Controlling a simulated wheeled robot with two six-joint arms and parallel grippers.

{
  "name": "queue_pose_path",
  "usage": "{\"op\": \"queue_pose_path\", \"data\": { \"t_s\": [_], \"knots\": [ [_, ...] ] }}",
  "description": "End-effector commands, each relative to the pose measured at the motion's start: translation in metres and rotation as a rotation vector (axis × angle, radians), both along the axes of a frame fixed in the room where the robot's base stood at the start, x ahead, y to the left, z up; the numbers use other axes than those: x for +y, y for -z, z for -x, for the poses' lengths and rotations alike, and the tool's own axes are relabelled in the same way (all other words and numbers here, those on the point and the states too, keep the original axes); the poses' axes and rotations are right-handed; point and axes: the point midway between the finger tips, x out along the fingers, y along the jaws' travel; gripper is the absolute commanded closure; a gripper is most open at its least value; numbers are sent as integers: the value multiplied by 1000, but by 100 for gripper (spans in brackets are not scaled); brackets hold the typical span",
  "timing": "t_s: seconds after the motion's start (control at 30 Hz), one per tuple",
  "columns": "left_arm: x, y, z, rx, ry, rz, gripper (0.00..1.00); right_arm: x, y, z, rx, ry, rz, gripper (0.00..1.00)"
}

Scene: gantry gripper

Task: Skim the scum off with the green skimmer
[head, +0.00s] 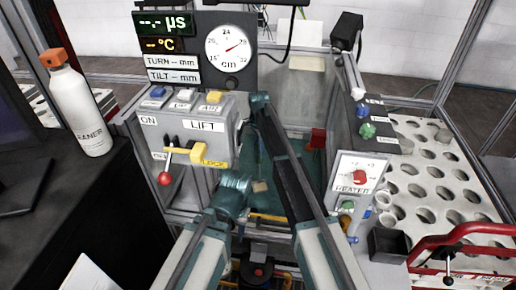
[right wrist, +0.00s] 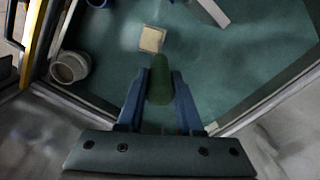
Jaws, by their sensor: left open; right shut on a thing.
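My right gripper (right wrist: 160,95) is shut on the green skimmer (right wrist: 160,78), whose rounded green handle stands between the blue fingers in the right wrist view. The skimmer's far end cannot be made out. Beyond it, a small pale tan square patch (right wrist: 151,39) lies on the teal surface of the tank (right wrist: 235,70). I cannot tell whether this patch is the scum. In the head view the tan patch (head: 260,187) shows between my arms. My left gripper (head: 236,186) is open at the tank's near left; its fingers are hard to make out. My right arm hides part of the tank.
A control box marked LIFT (head: 188,128) with a red-knobbed lever stands left of the tank, a heater box (head: 357,178) right. A white rack with holes (head: 440,180) and a red frame (head: 465,250) lie further right. A white cleaner bottle (head: 78,105) stands left. A pale cup (right wrist: 69,67) sits at the tank's edge.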

Motion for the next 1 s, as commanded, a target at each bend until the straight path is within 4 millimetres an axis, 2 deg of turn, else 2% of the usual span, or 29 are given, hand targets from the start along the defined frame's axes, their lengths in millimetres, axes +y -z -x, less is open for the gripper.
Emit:
{"op": "queue_pose_path", "data": {
  "t_s": [0.03, 1.0],
  "knots": [
    [0, -10, 0, 0, 0, 0, 53, 0, -10, 0, 0, 0, 0, 100],
    [0, -102, 0, 0, 0, 0, 53, 0, -102, 0, 0, 0, 0, 100]
  ]
}}
